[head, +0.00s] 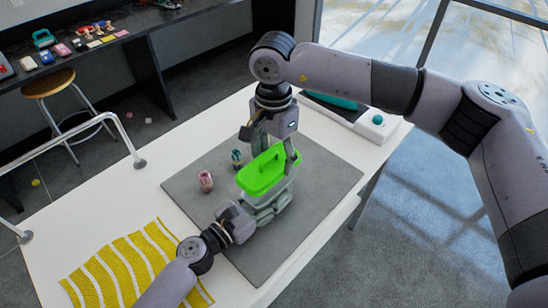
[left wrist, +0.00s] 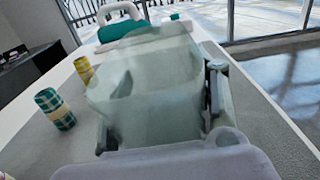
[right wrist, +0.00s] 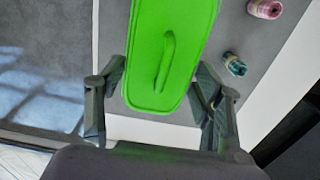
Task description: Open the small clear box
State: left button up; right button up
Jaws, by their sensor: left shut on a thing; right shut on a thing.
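The small clear box (head: 281,189) stands on the grey mat, with its bright green lid (head: 261,172) on top. The lid has a raised handle and also shows in the right wrist view (right wrist: 172,55). My left gripper (head: 268,210) is low at the near side of the box, shut on its clear body, which fills the left wrist view (left wrist: 150,90). My right gripper (head: 276,152) comes from above and is shut on the lid, with a finger on each side of it (right wrist: 160,90). In the head view the lid looks slightly raised or tilted; I cannot tell whether it is free of the box.
A pink spool (head: 206,181) and a teal spool (head: 237,158) stand on the grey mat (head: 325,180) left of the box. A yellow striped cloth (head: 125,265) lies at the near left. A white and teal device (head: 350,112) sits at the far right. A stool (head: 50,85) stands beyond the table.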

pick_arm(q)
jog(key=o, duration=1.7)
jog(key=shift+o, duration=0.2)
jog(key=shift+s+a, duration=0.1)
